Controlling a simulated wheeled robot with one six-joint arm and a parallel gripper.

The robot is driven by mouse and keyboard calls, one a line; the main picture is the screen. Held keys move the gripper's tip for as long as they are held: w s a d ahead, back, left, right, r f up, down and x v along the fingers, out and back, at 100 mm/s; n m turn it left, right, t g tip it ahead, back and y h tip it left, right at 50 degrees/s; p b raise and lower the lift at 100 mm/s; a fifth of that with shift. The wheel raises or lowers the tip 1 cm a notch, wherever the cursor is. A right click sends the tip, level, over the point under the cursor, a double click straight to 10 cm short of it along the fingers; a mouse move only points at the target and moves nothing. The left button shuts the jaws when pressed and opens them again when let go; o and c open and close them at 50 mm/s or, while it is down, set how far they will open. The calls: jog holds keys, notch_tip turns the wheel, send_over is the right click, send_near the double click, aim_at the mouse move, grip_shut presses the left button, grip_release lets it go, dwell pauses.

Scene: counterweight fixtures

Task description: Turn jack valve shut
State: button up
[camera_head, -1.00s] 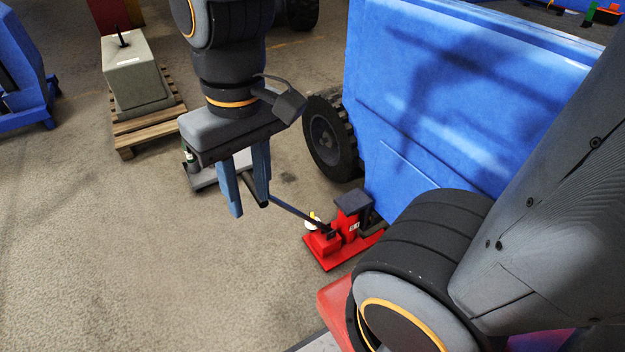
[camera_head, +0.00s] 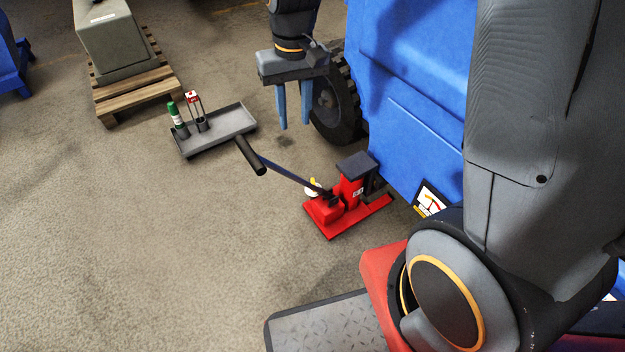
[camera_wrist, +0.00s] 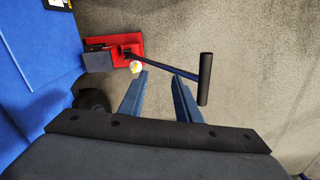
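The red jack (camera_head: 345,200) stands on the floor beside the blue machine, its dark lever sloping up to a black grip (camera_head: 251,155) on the left. A small yellow and white knob, seemingly the valve (camera_head: 313,187), sits on the jack's left side. In the wrist view the jack (camera_wrist: 128,47) is at the top, with the white and yellow knob (camera_wrist: 135,66) just beyond my fingertips in the picture. My gripper (camera_head: 295,127) is open and empty, fingers apart and pointing down, above and behind the jack. The lever grip (camera_wrist: 204,80) lies to the right of the fingers in the wrist view.
The blue machine (camera_head: 410,120) with a black tyre (camera_head: 338,110) stands right behind the jack. A grey tray (camera_head: 232,121) with a green-capped bottle (camera_head: 177,118) and a red-topped item (camera_head: 193,98) lies left. A pallet (camera_head: 135,92) carries a grey block. The floor at front left is clear.

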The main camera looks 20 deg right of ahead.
jog(key=w+d+f+b, duration=0.1)
jog(key=w+d+f, duration=0.1)
jog(key=w+f, duration=0.35)
jog(key=w+d+f+m+b, duration=0.1)
jog(key=w+f+b, duration=0.1)
jog(key=f, duration=0.7)
jog(key=w+d+f+b, duration=0.1)
jog(key=w+d+f, duration=0.1)
jog(key=w+f, duration=0.35)
jog(key=m+b, duration=0.1)
jog(key=b, duration=0.2)
send_over(313, 183)
notch_tip(313, 183, down, 18)
jog(key=shift+w+d+r, duration=0.1)
notch_tip(313, 183, down, 7)
jog(key=shift+r+b, duration=0.15)
jog(key=shift+b, duration=0.95)
jog(key=shift+f, duration=0.6)
grip_shut()
